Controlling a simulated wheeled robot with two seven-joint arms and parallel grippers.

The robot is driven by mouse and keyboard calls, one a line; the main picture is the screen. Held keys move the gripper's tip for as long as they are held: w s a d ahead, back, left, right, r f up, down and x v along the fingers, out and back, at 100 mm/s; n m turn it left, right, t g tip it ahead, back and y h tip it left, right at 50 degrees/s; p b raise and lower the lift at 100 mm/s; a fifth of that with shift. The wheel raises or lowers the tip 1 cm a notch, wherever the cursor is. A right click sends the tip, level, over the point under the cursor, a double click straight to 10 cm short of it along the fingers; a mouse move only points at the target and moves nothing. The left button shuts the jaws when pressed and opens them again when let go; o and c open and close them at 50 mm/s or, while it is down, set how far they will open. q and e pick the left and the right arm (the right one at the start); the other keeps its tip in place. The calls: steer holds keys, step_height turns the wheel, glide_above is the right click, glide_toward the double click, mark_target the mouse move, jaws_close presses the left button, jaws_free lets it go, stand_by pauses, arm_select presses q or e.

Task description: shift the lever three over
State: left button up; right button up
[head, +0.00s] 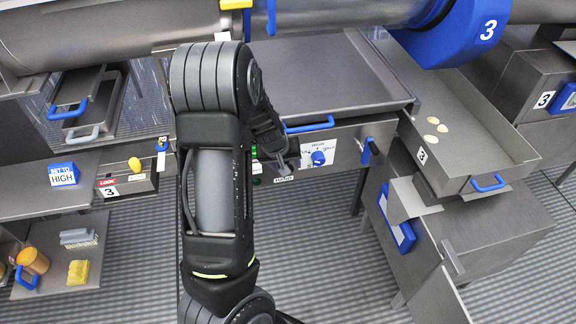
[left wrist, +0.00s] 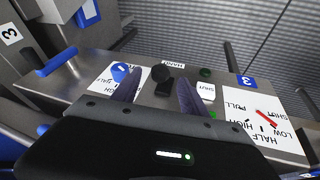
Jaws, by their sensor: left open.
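A front panel (head: 345,140) carries a blue knob (head: 318,158) on a white dial plate and a blue-handled lever (head: 368,150) at its right. My left gripper (head: 278,148) is over the panel's left part, partly hidden by my arm. In the left wrist view my left gripper (left wrist: 160,78) is open, with a black handle (left wrist: 163,85) seen between its fingers. Contact cannot be told. The blue knob (left wrist: 121,73) is beside one finger. A blue 3 tag (left wrist: 247,82) sits above a white dial with a red pointer (left wrist: 266,117). My right gripper is not in view.
A slide box with a yellow knob (head: 134,163), marked LOCK 3, is at the left. A blue HIGH sign (head: 63,174) stands on a shelf. A tray (head: 470,140) with pale pieces juts out at the right. A drum with a blue 3 collar (head: 455,35) is above.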

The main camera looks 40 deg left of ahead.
arm_select(q)
steer(key=v, duration=0.3)
steer(key=shift+r+p, duration=0.15)
steer(key=shift+p, duration=0.25)
steer(key=s+d+f+m+g+h+b, duration=0.1)
steer(key=s+d+f+m, duration=0.15)
steer(key=d+f, duration=0.7)
steer(key=s+d+f+m+g+h, duration=0.15)
steer(key=s+d+f, duration=0.25)
steer(key=d+f, duration=0.55)
steer(key=s+d+f+m+g+h, duration=0.1)
steer(key=s+d, duration=0.5)
steer(key=d, duration=0.4)
steer(key=s+d+f+m+h, duration=0.1)
steer(key=s+d+m+h, duration=0.1)
steer(key=s+d, duration=0.4)
steer(key=d, duration=0.4)
steer(key=shift+s+g+b, duration=0.15)
steer(key=shift+g+b, duration=0.2)
